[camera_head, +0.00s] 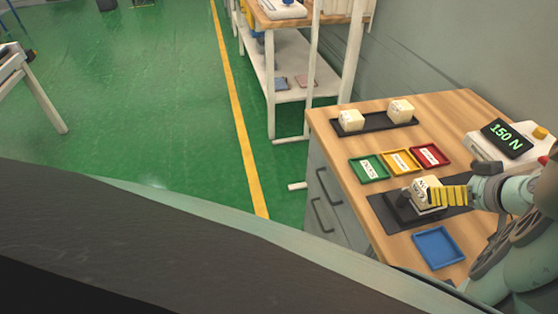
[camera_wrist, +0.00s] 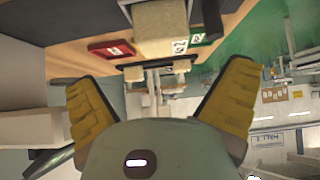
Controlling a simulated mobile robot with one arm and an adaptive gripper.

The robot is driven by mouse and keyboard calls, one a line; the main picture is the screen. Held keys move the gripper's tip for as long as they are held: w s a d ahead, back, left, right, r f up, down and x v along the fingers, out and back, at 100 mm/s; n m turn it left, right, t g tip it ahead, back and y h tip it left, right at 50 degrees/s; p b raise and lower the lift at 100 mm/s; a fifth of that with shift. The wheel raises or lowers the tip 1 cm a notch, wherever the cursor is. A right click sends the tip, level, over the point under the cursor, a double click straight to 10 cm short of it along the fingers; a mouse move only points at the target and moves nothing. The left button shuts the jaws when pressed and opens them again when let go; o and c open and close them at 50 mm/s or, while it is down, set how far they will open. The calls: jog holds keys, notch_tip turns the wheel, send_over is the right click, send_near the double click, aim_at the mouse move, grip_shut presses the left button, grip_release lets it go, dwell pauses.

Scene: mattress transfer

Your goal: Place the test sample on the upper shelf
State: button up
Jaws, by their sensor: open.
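A cream foam block with printed labels (camera_head: 424,190), apparently the test sample, sits on a black fixture (camera_head: 401,208) on the bench. It also shows in the wrist view (camera_wrist: 160,38), beyond my fingers at the top. My gripper (camera_head: 447,196) is open, its yellow ribbed fingers close to the right side of the block in the head view. In the wrist view my gripper (camera_wrist: 160,82) has its fingers wide apart with nothing between them. Whether a finger touches the block cannot be told. A white rack at the back has a wooden upper shelf (camera_head: 262,20).
The bench (camera_head: 335,130) also holds a black tray with two cream blocks (camera_head: 375,122), green (camera_head: 368,168), yellow (camera_head: 399,161) and red (camera_head: 430,155) trays, a blue tray (camera_head: 438,248) and a "150 N" display (camera_head: 508,138). Green floor is clear left of the rack.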

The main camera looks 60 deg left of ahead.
jog(key=shift+s+p+x, duration=0.15)
jog(key=shift+p+x, duration=0.15)
jog(key=shift+x, duration=1.15)
jog(key=shift+s+p+x, duration=0.15)
jog(key=shift+p+x, duration=0.15)
jog(key=shift+x, duration=1.15)
jog(key=shift+a, duration=0.15)
jog(key=shift+c, duration=0.3)
jog(key=c, duration=1.3)
jog(key=shift+w+r+b, duration=0.1)
jog(key=shift+r+b, duration=0.3)
jog(key=shift+r, duration=4.65)
